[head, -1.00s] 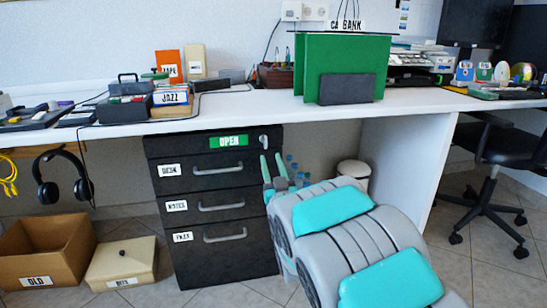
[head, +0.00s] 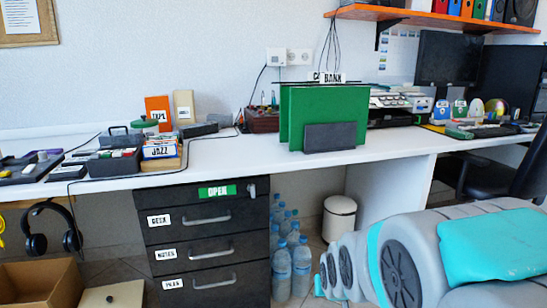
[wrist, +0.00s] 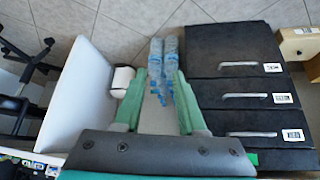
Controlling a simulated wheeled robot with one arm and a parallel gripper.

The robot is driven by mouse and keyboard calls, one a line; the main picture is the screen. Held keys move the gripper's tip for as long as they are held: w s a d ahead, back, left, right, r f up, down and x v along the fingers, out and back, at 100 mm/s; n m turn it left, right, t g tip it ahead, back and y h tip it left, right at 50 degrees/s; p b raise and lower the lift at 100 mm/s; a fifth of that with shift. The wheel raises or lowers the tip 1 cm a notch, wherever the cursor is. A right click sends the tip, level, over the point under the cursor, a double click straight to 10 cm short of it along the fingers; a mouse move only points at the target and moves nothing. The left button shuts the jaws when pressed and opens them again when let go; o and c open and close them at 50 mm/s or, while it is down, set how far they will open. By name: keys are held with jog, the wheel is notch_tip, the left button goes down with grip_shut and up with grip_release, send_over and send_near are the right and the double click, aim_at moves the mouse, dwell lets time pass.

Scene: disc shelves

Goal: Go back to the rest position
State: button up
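My gripper (wrist: 160,75) shows in the wrist view as two green fingers set apart, with nothing between their tips. Bottles and floor are seen past the gap. In the head view my grey and turquoise arm fills the lower right, and the fingers cannot be made out there. The black drawer cabinet (head: 205,240) stands under the white desk with all its drawers shut. It also shows at the right of the wrist view (wrist: 235,48).
Water bottles (head: 281,269) and a white bin (head: 339,218) stand beside the cabinet. The desk (head: 235,158) holds a green CD bank (head: 325,105) and a JAZZ box (head: 160,151). An orange shelf (head: 420,18) hangs upper right. A cardboard box (head: 38,286) is on the floor.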

jog(key=s+d+r+g+p, duration=0.1)
jog(key=s+g, duration=0.3)
jog(key=s, duration=1)
jog(key=s+d+r+g+p, duration=0.2)
jog(key=s+r+g, duration=0.1)
jog(key=s, duration=1.2)
jog(key=shift+s+g, duration=0.25)
jog(key=shift+g, duration=0.65)
